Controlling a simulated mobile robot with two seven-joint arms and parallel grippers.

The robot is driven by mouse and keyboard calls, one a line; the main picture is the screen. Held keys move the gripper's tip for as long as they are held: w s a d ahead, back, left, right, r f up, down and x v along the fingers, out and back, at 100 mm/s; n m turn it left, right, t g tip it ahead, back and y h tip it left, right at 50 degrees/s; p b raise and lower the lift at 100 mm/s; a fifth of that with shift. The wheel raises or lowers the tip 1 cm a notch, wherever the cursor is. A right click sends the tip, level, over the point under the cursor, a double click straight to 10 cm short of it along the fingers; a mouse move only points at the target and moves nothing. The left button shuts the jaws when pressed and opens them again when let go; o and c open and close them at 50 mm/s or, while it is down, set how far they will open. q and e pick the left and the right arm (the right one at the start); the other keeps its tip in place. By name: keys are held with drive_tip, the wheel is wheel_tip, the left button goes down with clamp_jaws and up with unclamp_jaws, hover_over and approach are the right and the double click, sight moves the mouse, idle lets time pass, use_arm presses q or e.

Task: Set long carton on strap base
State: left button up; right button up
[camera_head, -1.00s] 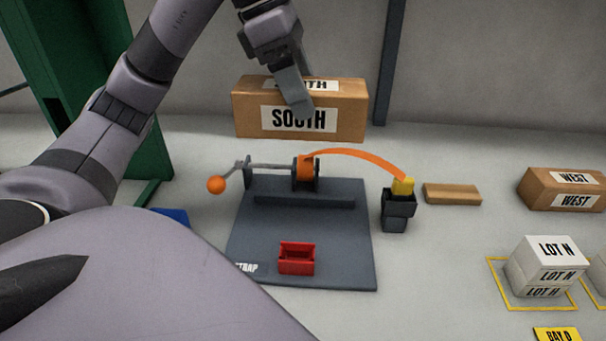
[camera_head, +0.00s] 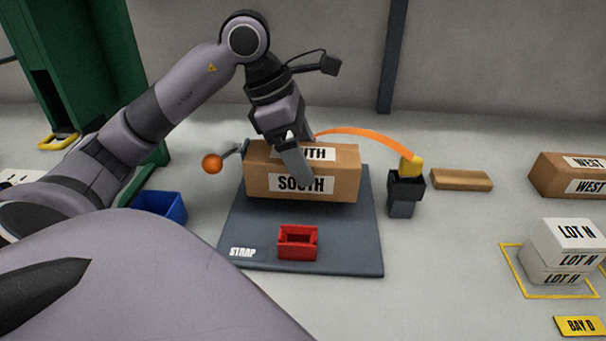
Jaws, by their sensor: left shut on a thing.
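The long carton (camera_head: 255,183), brown with SOUTH labels, is over the rear part of the dark strap base (camera_head: 350,245). My left gripper (camera_head: 299,170) is shut on the carton near its middle, from above. The carton looks level, with its long side across the base. I cannot tell whether its underside touches the base. The carton hides the strap reel and most of its crank; the orange crank knob (camera_head: 212,164) shows at the left. My right gripper is not in view.
A red open box (camera_head: 297,255) sits on the base's front part. An orange strap (camera_head: 370,138) arches right to a yellow block (camera_head: 411,166) on a dark stand (camera_head: 404,203). A blue bin (camera_head: 160,207) is left, a wooden block (camera_head: 461,180) right, and the WEST carton (camera_head: 548,178) farther right.

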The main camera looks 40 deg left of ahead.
use_arm(q)
drive_tip(key=shift+f, duration=0.5)
drive_tip(key=shift+f+b, duration=0.45)
drive_tip(key=shift+f, duration=1.1)
drive_tip(key=shift+f, duration=0.2)
drive_tip(key=o, duration=1.4)
drive_tip(key=shift+c, duration=0.2)
